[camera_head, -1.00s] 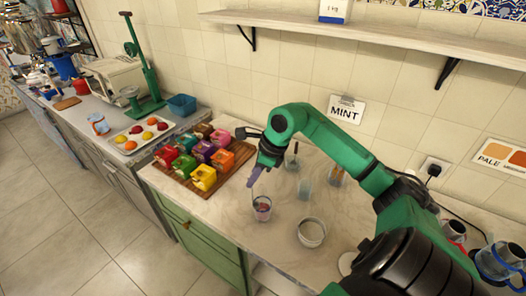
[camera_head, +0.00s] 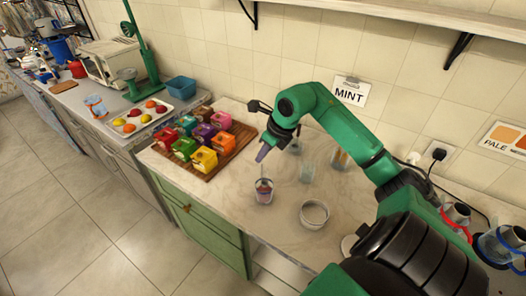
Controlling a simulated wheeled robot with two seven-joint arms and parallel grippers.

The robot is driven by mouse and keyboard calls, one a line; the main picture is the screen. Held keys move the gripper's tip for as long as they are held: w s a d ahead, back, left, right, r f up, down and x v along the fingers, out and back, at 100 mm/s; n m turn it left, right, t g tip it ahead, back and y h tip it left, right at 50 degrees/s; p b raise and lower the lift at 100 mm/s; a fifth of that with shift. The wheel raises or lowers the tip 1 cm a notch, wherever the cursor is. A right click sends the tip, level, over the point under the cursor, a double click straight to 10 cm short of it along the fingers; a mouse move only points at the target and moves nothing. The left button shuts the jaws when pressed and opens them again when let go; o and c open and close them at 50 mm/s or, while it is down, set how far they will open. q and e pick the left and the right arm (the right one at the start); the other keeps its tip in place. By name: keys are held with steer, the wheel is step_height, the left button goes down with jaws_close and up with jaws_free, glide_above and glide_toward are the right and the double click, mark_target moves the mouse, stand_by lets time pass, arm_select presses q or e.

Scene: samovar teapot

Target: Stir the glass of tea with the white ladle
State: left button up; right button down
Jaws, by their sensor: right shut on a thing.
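A glass of tea (camera_head: 264,192) with reddish contents stands on the pale counter (camera_head: 240,219), near its front edge. My right gripper (camera_head: 263,154) is above the glass, pointing down, and is shut on the white ladle (camera_head: 262,172). Only a thin pale length of the ladle shows, running down from the fingers to the glass mouth. Its lower end is too small to tell apart from the glass and its contents. My left gripper is out of view.
A white bowl (camera_head: 314,213) stands right of the glass. Clear glasses (camera_head: 306,172) stand behind. A wooden board (camera_head: 223,160) with colourful boxes lies to the left. A shelf (camera_head: 440,22) runs above. Bare counter lies in front of the glass.

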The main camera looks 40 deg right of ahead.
steer(key=shift+f+b, duration=3)
steer(key=shift+f, duration=0.5)
